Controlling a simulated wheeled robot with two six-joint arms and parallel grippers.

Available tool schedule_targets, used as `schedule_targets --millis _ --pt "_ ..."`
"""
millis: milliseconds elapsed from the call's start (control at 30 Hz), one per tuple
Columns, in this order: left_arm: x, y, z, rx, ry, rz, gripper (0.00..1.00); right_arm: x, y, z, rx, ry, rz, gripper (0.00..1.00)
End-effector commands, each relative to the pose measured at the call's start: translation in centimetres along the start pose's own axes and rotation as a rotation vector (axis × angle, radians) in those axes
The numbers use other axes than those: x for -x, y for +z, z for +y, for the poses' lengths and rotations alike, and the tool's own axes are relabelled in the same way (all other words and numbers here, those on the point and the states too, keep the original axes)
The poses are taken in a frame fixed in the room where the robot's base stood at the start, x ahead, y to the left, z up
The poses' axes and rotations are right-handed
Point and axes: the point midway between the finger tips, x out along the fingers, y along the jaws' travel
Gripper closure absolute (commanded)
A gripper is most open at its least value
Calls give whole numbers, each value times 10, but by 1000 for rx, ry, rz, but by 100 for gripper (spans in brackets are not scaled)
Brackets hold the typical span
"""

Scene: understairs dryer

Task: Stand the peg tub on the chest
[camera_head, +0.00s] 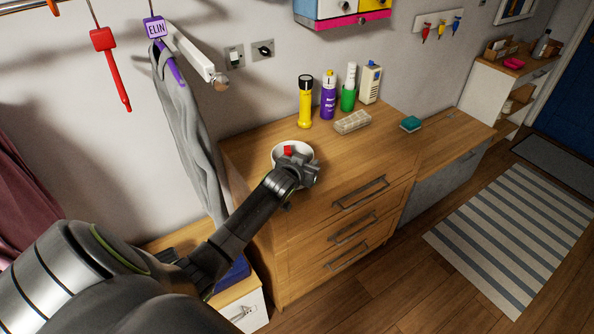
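A round white tub (280,149), seemingly the peg tub, shows at the front left part of the wooden chest's top (243,148). Something small and red (288,150) shows at it. My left gripper (303,168) is at the tub's near side and hides much of it. The fingers are too small and covered to tell whether they grip the tub. I cannot tell whether the tub rests on the top or hangs just above it. My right gripper is not in view.
A yellow torch (305,102), purple can (328,97), green bottle (348,95) and white carton (370,84) stand at the chest's back. The middle top is clear. A grey garment (188,125) hangs left.

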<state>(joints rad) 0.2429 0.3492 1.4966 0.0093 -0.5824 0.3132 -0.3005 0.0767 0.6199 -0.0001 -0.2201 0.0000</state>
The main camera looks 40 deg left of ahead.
Motion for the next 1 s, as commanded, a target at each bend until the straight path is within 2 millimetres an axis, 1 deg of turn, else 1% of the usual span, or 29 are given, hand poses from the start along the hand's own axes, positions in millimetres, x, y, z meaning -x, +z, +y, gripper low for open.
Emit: schedule_targets --millis 33,400,600,800,1000 --pt "7 1 0 -1 0 0 71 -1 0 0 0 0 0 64" --pt "62 1 0 -1 0 0 71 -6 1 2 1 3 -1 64" --pt "87 1 0 -1 -1 0 71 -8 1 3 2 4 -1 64" --pt "99 0 0 0 -1 0 71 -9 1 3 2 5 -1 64" --pt "101 0 0 0 -1 -1 71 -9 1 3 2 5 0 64"
